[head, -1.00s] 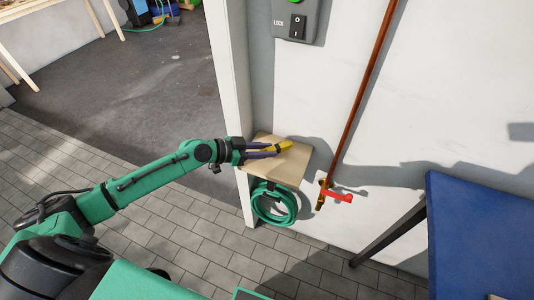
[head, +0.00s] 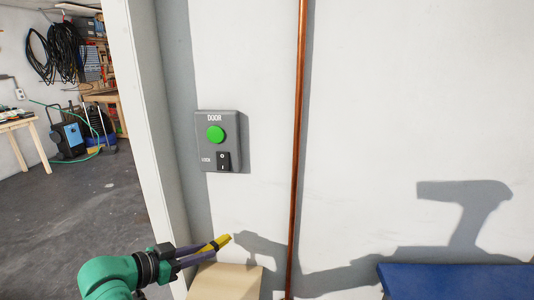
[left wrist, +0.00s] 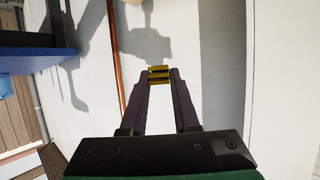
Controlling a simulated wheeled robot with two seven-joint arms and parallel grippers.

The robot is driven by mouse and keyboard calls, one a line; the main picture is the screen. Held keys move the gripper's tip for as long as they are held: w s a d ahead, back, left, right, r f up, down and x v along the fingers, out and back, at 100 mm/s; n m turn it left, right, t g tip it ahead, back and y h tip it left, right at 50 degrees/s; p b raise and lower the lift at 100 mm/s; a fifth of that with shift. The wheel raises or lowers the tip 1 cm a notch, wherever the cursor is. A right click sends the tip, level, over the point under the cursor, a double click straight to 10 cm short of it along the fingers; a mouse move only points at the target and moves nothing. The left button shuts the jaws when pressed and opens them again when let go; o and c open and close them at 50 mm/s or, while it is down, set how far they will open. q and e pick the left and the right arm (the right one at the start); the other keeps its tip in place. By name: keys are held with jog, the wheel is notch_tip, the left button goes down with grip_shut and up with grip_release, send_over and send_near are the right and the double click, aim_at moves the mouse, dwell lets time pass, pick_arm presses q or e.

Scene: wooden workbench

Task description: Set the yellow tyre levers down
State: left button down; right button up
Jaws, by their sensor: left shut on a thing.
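My left gripper (head: 202,252) is shut on the yellow tyre levers (head: 218,243) and holds them by the wall, at the lower left of the head view. In the left wrist view the levers (left wrist: 159,76) show as short yellow bars pinched between the two dark fingertips of the gripper (left wrist: 159,82). A small wooden shelf (head: 228,282) is just below the gripper in the head view. Whether the levers touch the shelf cannot be told. My right gripper is not in view.
A grey door switch box (head: 217,141) with a green button is on the wall above the shelf. A copper pipe (head: 297,150) runs down the wall to the right. A blue surface (head: 455,278) is at lower right. A doorway opens at left.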

pick_arm(q)
jog(key=s+f+n+t+y, duration=0.1)
jog(key=f, duration=0.2)
jog(key=s+a+f+n+y, duration=0.1)
jog(key=s+f+n+y, duration=0.1)
jog(key=f, duration=0.2)
jog(key=s+f+n+t+y, duration=0.1)
jog(key=f+y, duration=0.1)
jog(key=f, duration=0.1)
jog(key=shift+s+a+f+n+t, duration=0.2)
jog(key=shift+s+a+n+t, duration=0.1)
jog(key=shift+s+a+n, duration=0.1)
jog(key=s+d+f+n+y, duration=0.1)
jog(key=s+d+n+y, duration=0.1)
jog(key=s, duration=0.8)
jog(key=shift+s+d+f+n+t+y, duration=0.4)
jog(key=shift+n+y, duration=0.2)
jog(key=shift+y, duration=0.2)
